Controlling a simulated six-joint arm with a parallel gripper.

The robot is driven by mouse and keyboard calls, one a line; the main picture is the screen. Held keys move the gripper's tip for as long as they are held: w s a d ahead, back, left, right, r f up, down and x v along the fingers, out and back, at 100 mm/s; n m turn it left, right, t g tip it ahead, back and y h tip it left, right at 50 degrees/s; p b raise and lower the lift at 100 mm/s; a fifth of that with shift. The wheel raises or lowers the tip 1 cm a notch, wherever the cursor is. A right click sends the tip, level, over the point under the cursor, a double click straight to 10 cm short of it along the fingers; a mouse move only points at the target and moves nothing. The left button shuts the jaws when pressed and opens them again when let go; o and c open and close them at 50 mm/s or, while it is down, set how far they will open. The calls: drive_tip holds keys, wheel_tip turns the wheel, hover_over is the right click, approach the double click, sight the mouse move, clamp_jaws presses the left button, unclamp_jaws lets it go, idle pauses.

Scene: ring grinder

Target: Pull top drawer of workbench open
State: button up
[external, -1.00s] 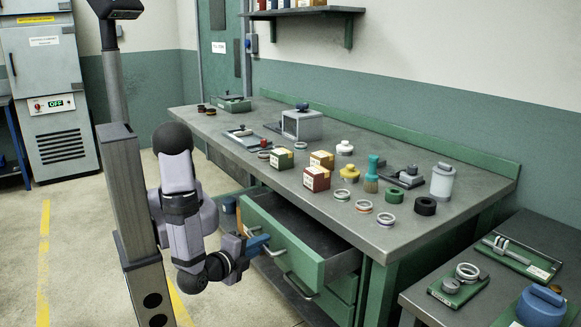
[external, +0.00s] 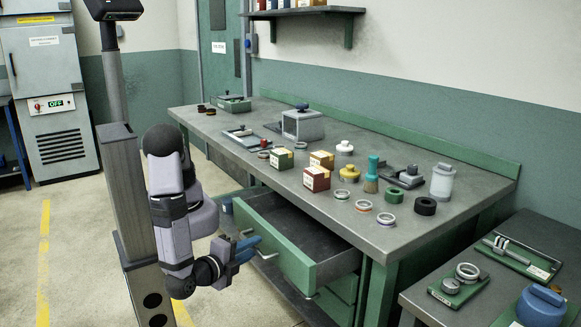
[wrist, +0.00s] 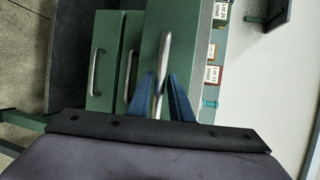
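The workbench's green top drawer (external: 285,252) is pulled out, and its empty-looking inside shows behind the front panel. Its silver bar handle (wrist: 165,60) runs up the front panel in the wrist view. My gripper (external: 247,249) is just in front of the drawer front in the external view, with its two blue fingers spread apart. In the wrist view the fingers (wrist: 162,98) lie one on each side of the handle's lower end, with gaps beside it. I cannot tell how deep the handle sits between them.
Lower drawers with handles (wrist: 96,70) are shut below the open one. The workbench top (external: 420,228) carries boxes, rings and jars. A side table (external: 415,290) stands at the right.

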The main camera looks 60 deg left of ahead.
drive_tip(key=shift+s+d+r, duration=0.3)
drive_tip(key=shift+s+r, duration=0.1)
drive_tip(key=shift+s, duration=0.2)
drive_tip(key=shift+s+d+r, duration=0.3)
drive_tip(key=shift+s+r, duration=0.05)
drive_tip(key=shift+s, duration=0.25)
drive_tip(key=o, duration=1.2)
wheel_tip(320, 180, up, 5)
drive_tip(key=shift+w+f, duration=0.1)
drive_tip(key=shift+c, duration=0.2)
drive_tip(key=o, duration=0.4)
drive_tip(key=shift+r, duration=0.4)
drive_tip(key=shift+c, duration=0.2)
drive_tip(key=shift+o, duration=0.5)
drive_tip(key=shift+r, duration=0.35)
drive_tip(key=shift+d, duration=0.1)
drive_tip(key=shift+f, duration=0.55)
drive_tip(key=shift+c, duration=0.5)
drive_tip(key=shift+o, duration=0.4)
